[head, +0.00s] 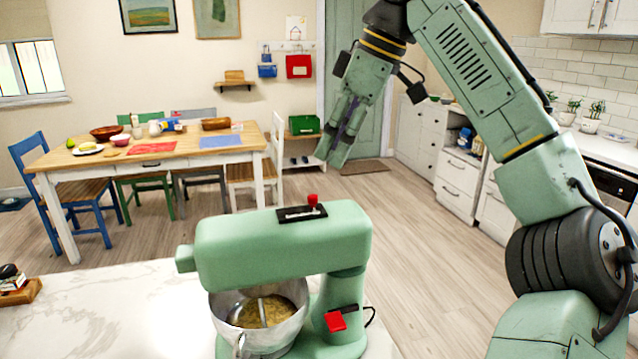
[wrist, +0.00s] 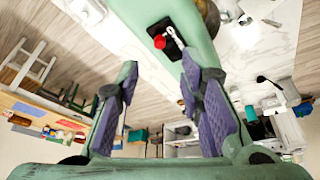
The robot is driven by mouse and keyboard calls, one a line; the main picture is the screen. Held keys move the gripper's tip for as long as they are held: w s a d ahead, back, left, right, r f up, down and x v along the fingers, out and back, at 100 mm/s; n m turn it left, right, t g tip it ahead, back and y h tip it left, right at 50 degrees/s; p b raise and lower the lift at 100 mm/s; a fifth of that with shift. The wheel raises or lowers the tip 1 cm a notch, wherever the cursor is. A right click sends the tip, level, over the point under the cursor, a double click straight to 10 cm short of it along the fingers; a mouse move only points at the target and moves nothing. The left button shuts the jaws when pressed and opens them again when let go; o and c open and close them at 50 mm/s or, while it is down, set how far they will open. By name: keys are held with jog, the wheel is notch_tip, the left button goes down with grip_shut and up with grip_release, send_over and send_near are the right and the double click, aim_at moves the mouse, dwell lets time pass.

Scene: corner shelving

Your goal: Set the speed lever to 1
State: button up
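A green stand mixer (head: 270,245) stands on the white marble counter. A black plate (head: 290,214) on top of its head carries a red-knobbed lever (head: 313,200) at the plate's right end. A second red lever (head: 335,321) sits low on the mixer's stand. I cannot read any speed marks. In the wrist view the red knob (wrist: 159,41) and its black plate (wrist: 168,34) lie ahead of the fingertips. My gripper (head: 337,150) is open and empty, pointing down, above and apart from the mixer. It also shows in the wrist view (wrist: 158,66).
A metal bowl (head: 290,324) with yellowish contents sits under the mixer head. A small wooden tray (head: 22,293) with items lies at the counter's left. A wooden table (head: 110,160) with chairs stands beyond. The air above the mixer is clear.

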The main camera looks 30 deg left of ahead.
aim_at(314, 195)
jog(key=x, duration=0.9)
jog(key=shift+f, duration=0.1)
grip_shut()
dwell(0.6)
